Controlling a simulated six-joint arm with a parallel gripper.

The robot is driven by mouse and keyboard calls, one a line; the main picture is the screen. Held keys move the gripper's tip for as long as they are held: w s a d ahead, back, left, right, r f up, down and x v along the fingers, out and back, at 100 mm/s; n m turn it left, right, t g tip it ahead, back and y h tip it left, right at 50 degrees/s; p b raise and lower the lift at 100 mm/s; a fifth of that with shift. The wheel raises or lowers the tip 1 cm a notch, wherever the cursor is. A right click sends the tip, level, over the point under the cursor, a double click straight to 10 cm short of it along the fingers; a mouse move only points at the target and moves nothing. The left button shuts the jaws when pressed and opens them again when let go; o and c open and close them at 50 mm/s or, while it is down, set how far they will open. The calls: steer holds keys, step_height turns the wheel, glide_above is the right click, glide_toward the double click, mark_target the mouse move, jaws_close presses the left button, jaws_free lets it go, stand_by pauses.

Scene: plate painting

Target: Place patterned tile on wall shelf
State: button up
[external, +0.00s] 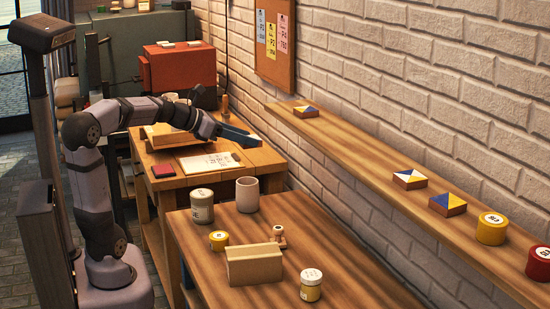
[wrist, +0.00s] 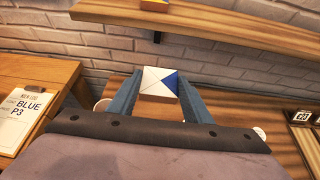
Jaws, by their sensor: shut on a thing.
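My gripper (external: 252,137) with blue fingers reaches toward the brick wall over the far bench, below the wall shelf's height in the wrist view. In the wrist view my gripper (wrist: 159,88) is shut on a patterned tile (wrist: 151,77) with white and blue triangles. The tile sits between the fingertips with its painted face toward the camera. In the external view the fingers mostly hide it. The wooden wall shelf (external: 345,143) runs along the wall; its edge also shows in the wrist view (wrist: 215,27). Other patterned tiles (external: 409,179) lie on the shelf.
A yellow jar (external: 492,230) and red jar (external: 540,264) stand at the shelf's near end. The shelf is clear between its far tile (external: 306,112) and the middle tiles. A clipboard (external: 208,161) lies on the far bench. Jars and a wooden block (external: 254,267) occupy the near table.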

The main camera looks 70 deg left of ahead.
step_height(320, 180, up, 22)
steer(key=f, duration=0.1)
steer(key=m+g+h+p, duration=0.4)
steer(key=m+h+p, duration=0.5)
steer(key=p, duration=1.7)
glide_above(338, 140)
steer(key=shift+w+a+f+p, duration=0.1)
steer(key=shift+f+p, duration=0.5)
steer(key=shift+f, duration=3.15)
steer(key=shift+a+f+p, duration=0.1)
steer(key=shift+f+p, duration=0.45)
steer(key=shift+f, duration=3.15)
